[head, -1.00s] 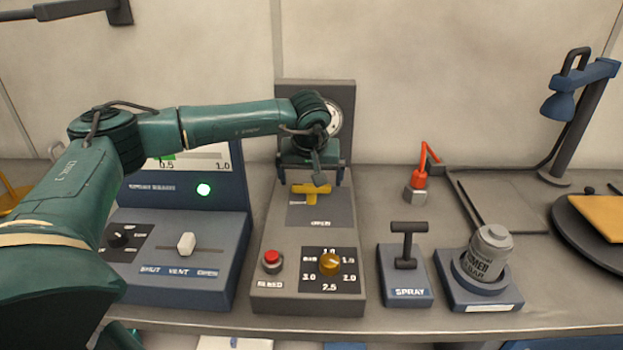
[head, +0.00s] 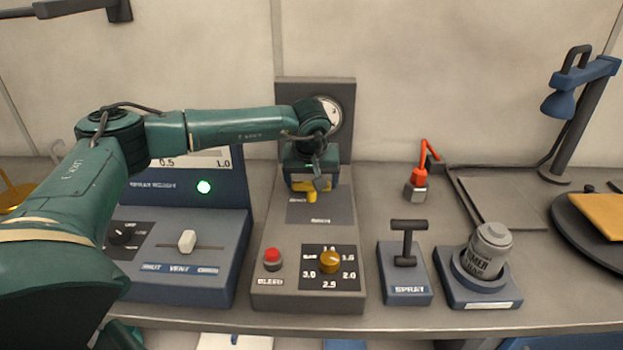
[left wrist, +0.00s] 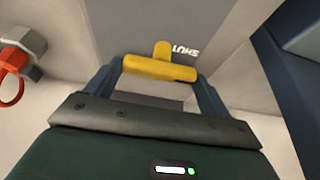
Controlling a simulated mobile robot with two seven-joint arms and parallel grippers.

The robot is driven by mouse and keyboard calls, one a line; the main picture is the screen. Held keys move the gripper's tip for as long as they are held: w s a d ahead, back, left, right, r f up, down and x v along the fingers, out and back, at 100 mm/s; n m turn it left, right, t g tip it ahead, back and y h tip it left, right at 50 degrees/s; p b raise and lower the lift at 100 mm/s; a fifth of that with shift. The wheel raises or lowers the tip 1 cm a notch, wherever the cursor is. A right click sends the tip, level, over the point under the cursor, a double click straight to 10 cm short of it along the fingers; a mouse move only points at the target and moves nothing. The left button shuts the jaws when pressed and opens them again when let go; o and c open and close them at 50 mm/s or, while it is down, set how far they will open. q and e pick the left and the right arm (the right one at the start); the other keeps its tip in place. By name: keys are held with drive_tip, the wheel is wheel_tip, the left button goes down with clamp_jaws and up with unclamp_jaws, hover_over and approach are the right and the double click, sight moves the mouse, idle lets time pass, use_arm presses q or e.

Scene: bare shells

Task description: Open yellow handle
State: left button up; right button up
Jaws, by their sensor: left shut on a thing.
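The yellow handle (head: 311,193) is a T-shaped lever on the dark plate at the upper part of the grey middle panel (head: 265,225). In the left wrist view the yellow handle (left wrist: 158,68) lies crosswise between my fingers. My left gripper (head: 311,185) points down over it from behind and is shut on the handle's crossbar. It also shows in the left wrist view (left wrist: 160,72), with a finger at each end of the bar. The gripper hides part of the handle in the head view. My right gripper is not in view.
A red button (head: 272,255) and a yellow knob (head: 330,262) sit lower on the panel. A blue console (head: 190,275) with a white slider (head: 187,241) stands left. A spray lever (head: 405,243) and a grey can (head: 489,250) stand right. A gauge panel rises behind.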

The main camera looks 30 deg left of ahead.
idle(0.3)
use_arm(q)
drive_tip(key=n+g+y, duration=0.1)
drive_tip(key=n, duration=0.3)
drive_tip(key=shift+w+d+n, duration=0.1)
drive_tip(key=shift+w+n, duration=0.05)
drive_tip(key=shift+n, duration=0.25)
drive_tip(key=n+g, duration=0.1)
drive_tip(key=n, duration=0.1)
drive_tip(key=n+g+y, duration=0.1)
drive_tip(key=n, duration=0.1)
drive_tip(key=shift+w+r+n, duration=0.1)
drive_tip(key=shift+w+n, duration=0.05)
drive_tip(key=shift+n, duration=0.15)
drive_tip(key=n, duration=0.2)
drive_tip(key=n+g+p, duration=0.1)
drive_tip(key=n, duration=0.1)
drive_tip(key=shift+w+g, duration=0.1)
drive_tip(key=shift+g, duration=0.2)
drive_tip(key=shift+w+n+g, duration=0.1)
drive_tip(key=shift+n+g, duration=0.6)
drive_tip(key=shift+n, duration=1.5)
drive_tip(key=shift+h, duration=0.3)
drive_tip(key=o, duration=0.9)
drive_tip(key=b+v, duration=0.1)
drive_tip(key=v, duration=1.2)
drive_tip(key=shift+w, duration=0.1)
